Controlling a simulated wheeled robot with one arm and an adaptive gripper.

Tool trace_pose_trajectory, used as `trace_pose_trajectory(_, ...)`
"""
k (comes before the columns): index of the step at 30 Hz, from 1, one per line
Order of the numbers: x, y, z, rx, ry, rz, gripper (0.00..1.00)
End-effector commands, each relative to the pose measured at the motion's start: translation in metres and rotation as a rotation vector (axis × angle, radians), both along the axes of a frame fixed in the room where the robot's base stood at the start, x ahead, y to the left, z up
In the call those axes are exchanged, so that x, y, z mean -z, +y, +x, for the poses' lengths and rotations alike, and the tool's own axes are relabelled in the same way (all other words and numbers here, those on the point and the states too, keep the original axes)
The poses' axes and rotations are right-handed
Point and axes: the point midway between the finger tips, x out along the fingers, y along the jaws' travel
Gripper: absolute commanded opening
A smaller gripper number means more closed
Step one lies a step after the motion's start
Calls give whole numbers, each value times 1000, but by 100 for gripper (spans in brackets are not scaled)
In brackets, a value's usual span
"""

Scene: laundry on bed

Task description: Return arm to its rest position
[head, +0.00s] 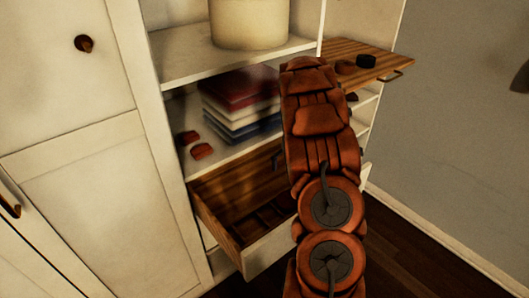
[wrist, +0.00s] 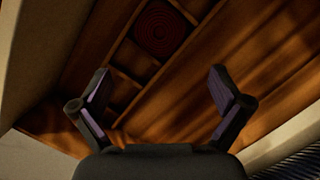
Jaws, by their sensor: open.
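My gripper (wrist: 160,88) is open in the wrist view, with its two fingers spread wide and nothing between them. It is over the inside of an open wooden drawer (wrist: 235,60). In the head view my arm (head: 318,130) rises in front of the shelves, and the gripper is mostly hidden behind it. A small dark part shows just left of the arm above the drawer, but I cannot tell if it is a finger. The open drawer (head: 222,222) is below and left of the arm. A dark red coiled round item (wrist: 160,28) lies in one drawer compartment.
A stack of folded cloths (head: 238,103) and two small reddish items lie on the shelf above the drawer. A cream round container (head: 249,24) stands higher. A pulled-out wooden board (head: 350,58) with dark round items is right of the arm. A white cabinet (head: 90,205) is left.

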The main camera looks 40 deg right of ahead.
Motion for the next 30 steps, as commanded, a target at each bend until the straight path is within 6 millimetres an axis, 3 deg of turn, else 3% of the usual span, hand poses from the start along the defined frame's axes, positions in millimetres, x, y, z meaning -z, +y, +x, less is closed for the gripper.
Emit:
trace_pose_trajectory(10,0,0,0,0,0,0,100)
trace_pose_trajectory(14,-18,14,0,-21,1,-10,100)
trace_pose_trajectory(23,-81,80,-11,-124,4,-41,100)
trace_pose_trajectory(30,-128,141,-34,-223,3,-53,100)
